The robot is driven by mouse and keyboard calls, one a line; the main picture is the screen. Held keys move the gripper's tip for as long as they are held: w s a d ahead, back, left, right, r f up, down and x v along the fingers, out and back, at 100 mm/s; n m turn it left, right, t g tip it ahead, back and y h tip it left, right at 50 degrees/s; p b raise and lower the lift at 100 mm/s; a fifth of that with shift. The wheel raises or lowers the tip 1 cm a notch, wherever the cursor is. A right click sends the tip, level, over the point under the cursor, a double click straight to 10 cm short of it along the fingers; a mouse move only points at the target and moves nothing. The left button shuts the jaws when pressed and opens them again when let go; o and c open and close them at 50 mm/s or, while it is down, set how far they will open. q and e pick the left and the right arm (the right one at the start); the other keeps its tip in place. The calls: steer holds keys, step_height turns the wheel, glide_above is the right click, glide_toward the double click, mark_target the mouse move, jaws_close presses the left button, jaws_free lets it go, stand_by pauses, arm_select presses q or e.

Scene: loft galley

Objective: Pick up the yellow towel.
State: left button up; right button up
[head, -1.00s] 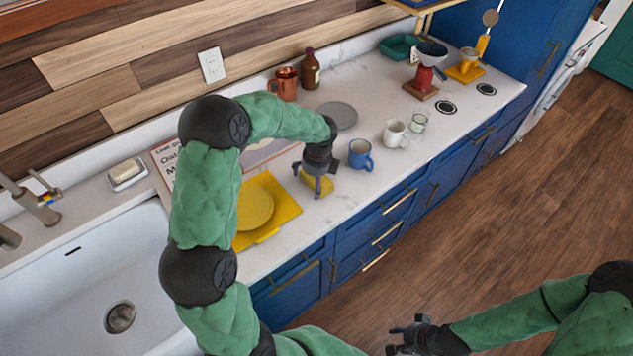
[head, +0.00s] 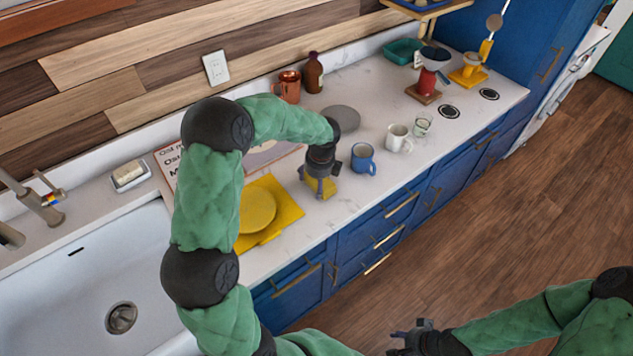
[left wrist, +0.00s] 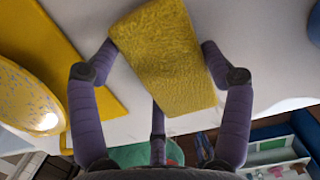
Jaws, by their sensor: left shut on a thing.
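The yellow towel (head: 325,188) is a small fuzzy yellow block at the front half of the counter, left of the blue mug. My left gripper (head: 320,184) points down over it and is shut on it. In the left wrist view the towel (left wrist: 165,58) sits tilted between the two purple finger sides of my left gripper (left wrist: 158,75). I cannot tell whether the towel is clear of the counter. My right gripper (head: 408,338) is low in the head view, over the floor and away from the counter; its fingers are too small to read.
A yellow plate (head: 256,209) on a yellow mat (head: 288,205) lies left of the towel. A blue mug (head: 362,160), white mug (head: 397,140) and glass (head: 423,123) stand to the right. A grey disc (head: 341,118) lies behind. The sink (head: 60,290) is at left.

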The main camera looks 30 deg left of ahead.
arm_select(q)
step_height(320, 180, up, 3)
steer(key=shift+f+p, duration=0.1)
steer(key=shift+p, duration=0.3)
steer(key=s+d+r+p, duration=0.1)
steer(key=s+d+r, duration=0.1)
steer(key=s+r, duration=0.2)
steer(key=s+d+r+p, duration=0.1)
steer(key=s+d+r, duration=0.2)
steer(key=s, duration=0.6)
step_height(320, 180, up, 2)
steer(key=shift+d+r, duration=0.25)
